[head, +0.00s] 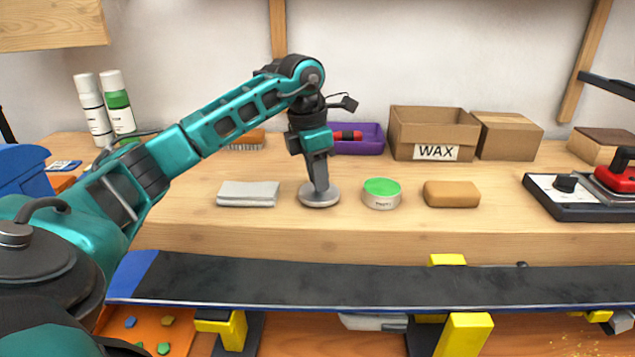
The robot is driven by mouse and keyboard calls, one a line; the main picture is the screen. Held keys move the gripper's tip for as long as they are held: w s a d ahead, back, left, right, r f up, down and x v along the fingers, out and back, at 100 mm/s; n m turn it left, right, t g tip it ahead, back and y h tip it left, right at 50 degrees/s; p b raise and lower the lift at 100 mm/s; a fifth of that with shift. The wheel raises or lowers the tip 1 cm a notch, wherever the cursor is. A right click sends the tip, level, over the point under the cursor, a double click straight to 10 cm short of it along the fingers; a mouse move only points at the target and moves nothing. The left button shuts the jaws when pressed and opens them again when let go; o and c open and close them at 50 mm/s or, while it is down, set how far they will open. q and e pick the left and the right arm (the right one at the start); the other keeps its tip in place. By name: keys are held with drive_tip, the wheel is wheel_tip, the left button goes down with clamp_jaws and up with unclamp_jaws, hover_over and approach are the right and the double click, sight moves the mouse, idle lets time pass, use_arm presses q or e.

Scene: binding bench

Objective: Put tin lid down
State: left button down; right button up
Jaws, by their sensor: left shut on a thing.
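My left gripper (320,184) points straight down over the bench and is shut on the tin lid (307,199), a round grey metal disc. The lid lies flat at the bench top; I cannot tell whether it touches the wood. The fingers hide the middle of the lid. My right gripper is not in view.
A folded grey cloth (248,194) lies left of the lid, and a tan block (452,194) right of the tin. Behind are a purple tray (370,139) and a WAX box (434,131). A long dark board (380,284) runs along the front.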

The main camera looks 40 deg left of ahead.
sight(309, 193)
use_arm(q)
drive_tip(key=shift+f, duration=0.7)
drive_tip(key=shift+f, duration=0.1)
drive_tip(key=c, duration=1)
unclamp_jaws()
drive_tip(key=shift+o, duration=0.2)
wheel_tip(309, 193, up, 12)
drive_tip(key=s+p, duration=0.1)
drive_tip(key=shift+s+a+p, duration=0.3)
drive_tip(key=shift+a+p, duration=0.1)
drive_tip(key=shift+a, duration=0.05)
